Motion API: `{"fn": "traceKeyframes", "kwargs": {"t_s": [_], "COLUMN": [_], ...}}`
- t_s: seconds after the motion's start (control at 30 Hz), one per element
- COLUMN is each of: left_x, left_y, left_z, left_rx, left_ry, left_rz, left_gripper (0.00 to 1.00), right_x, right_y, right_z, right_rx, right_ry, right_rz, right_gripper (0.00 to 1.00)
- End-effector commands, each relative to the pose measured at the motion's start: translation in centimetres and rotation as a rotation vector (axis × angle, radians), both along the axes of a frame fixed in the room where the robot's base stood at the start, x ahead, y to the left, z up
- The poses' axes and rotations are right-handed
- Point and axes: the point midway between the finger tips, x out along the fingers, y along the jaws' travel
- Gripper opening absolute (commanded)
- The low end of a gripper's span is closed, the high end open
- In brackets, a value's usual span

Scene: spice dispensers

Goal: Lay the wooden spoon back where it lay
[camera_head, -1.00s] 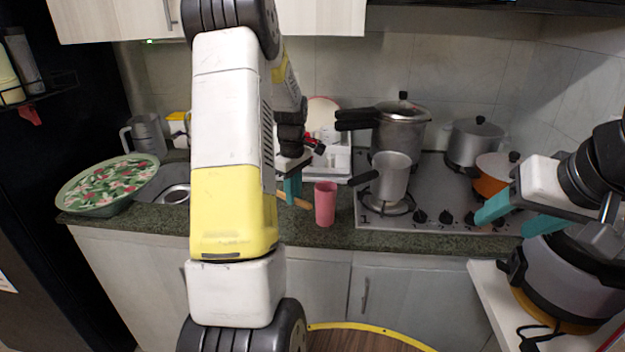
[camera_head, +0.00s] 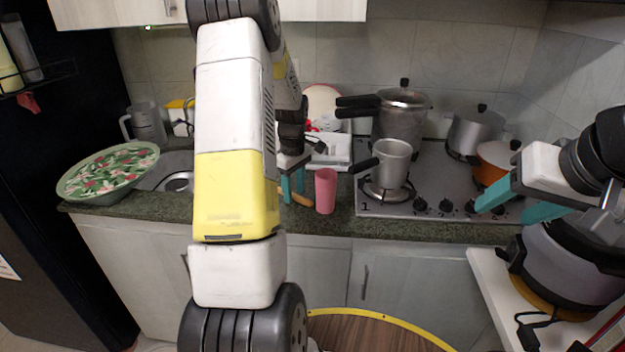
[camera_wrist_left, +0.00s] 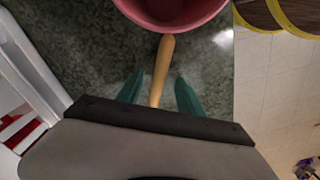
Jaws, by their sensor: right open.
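The wooden spoon (camera_head: 306,200) lies on the dark green counter (camera_head: 345,228), just left of the pink cup (camera_head: 325,191). In the left wrist view the spoon's pale handle (camera_wrist_left: 161,65) runs between my left fingers toward the cup (camera_wrist_left: 170,8). I cannot tell whether its end touches the cup. My left gripper (camera_head: 294,196) is low over the counter; in its wrist view (camera_wrist_left: 158,80) the teal fingers are apart, with gaps on both sides of the handle. The rest of the spoon is hidden by the gripper. My right gripper (camera_head: 503,213) is open and empty at the right.
A hob (camera_head: 440,190) with several pots stands right of the cup. A small saucepan (camera_head: 393,163) sits at its front left. A white rack (camera_head: 332,150) stands behind the left gripper. A floral green bowl (camera_head: 108,172) stands at the left by the sink. A rice cooker (camera_head: 565,270) is at lower right.

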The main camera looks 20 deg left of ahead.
Motion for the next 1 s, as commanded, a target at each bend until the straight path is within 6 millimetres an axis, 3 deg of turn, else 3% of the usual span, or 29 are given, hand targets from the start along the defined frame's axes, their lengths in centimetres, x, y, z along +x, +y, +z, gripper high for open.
{"fn": "traceKeyframes", "kwargs": {"t_s": [0.27, 0.7, 1.0], "left_x": [0.1, 0.0, 0.0], "left_y": [0.0, -0.1, -0.1], "left_z": [0.5, 7.1, 7.8], "left_rx": [0.0, 0.001, 0.0], "left_ry": [-0.002, -0.001, 0.0], "left_rz": [0.0, -0.001, 0.0], "left_gripper": [0.43, 0.43, 0.43], "right_x": [0.0, 0.0, 0.0], "right_y": [0.0, 0.0, 0.0], "right_z": [0.0, 0.0, 0.0], "right_rx": [0.0, 0.0, 0.0], "right_ry": [0.0, 0.0, 0.0], "right_rz": [0.0, 0.0, 0.0], "right_gripper": [0.57, 0.57, 0.57]}}
